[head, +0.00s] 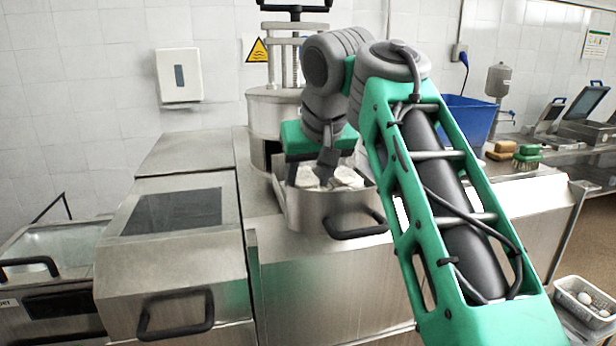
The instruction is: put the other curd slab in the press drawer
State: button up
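The press (268,112) is a steel drum with upright screws at the back centre. Its rounded drawer (305,213), with a black handle, is pulled out at the front. White curd (346,176) lies in the drawer on the right, and another white lump (306,178) shows on the left. I cannot tell whether these are separate slabs. My gripper (327,170) points down over the drawer, its dark finger tips among the white pieces. My arm and gripper body hide part of the drawer, and the gap between the fingers does not show.
A lidded steel vat (190,255) stands left of the drawer. An open basin (60,245) is at far left. A perforated basket (570,302) with small white pieces sits low at right.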

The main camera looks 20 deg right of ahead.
jog(key=o, duration=0.5)
jog(key=shift+d, duration=0.1)
jog(key=shift+o, duration=0.2)
jog(key=shift+r+p, duration=0.9)
jog(key=shift+a+r+p, duration=0.25)
jog(key=shift+r+p, duration=0.4)
jog(key=shift+r, duration=0.05)
jog(key=shift+d+r+p, duration=0.15)
jog(key=shift+r+p, duration=0.45)
jog(key=shift+p, duration=0.1)
notch_tip(320, 180, up, 4)
jog(key=p, duration=0.3)
jog(key=shift+f+p, duration=0.1)
jog(key=shift+p, duration=0.3)
jog(key=shift+f, duration=0.1)
